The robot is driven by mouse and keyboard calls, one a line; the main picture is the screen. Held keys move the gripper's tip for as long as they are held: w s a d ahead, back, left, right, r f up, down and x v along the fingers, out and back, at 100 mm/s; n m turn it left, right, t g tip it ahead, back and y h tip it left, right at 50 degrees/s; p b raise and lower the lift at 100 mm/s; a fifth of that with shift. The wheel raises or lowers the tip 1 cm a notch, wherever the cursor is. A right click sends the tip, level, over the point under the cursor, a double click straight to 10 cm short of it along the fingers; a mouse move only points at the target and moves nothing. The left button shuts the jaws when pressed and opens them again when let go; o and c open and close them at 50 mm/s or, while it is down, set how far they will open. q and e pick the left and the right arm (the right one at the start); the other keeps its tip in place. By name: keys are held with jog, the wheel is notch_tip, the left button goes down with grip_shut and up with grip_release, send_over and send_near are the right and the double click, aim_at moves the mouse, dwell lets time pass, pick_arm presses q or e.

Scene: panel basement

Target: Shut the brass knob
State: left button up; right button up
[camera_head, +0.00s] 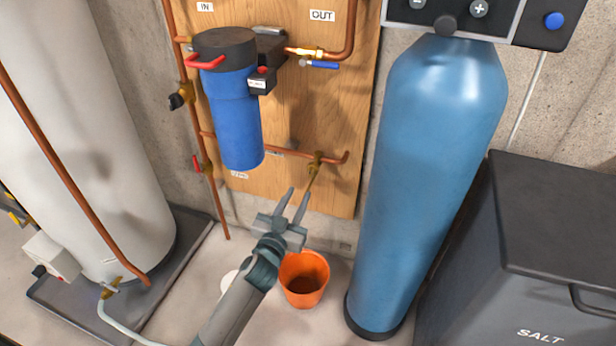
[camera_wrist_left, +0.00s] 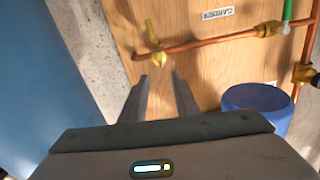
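The brass knob (camera_head: 317,158) sits on a small brass tap at the right end of the low copper pipe on the wooden board. In the left wrist view the round brass knob (camera_wrist_left: 159,59) shows just beyond the fingertips, roughly in line with the gap between them. My right gripper is not in view.
A blue filter housing (camera_head: 232,118) hangs left of the tap. A tall blue tank (camera_head: 430,190) stands close on the right. An orange bucket (camera_head: 303,291) stands on the floor below. A white cylinder (camera_head: 85,130) is at left, a dark salt bin (camera_head: 550,230) at right.

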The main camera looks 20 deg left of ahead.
aim_at(310, 172)
pick_arm(q)
jog(key=w+b, duration=0.1)
jog(key=w, duration=0.8)
jog(key=shift+w+d, duration=0.1)
jog(key=shift+w, duration=0.25)
grip_shut()
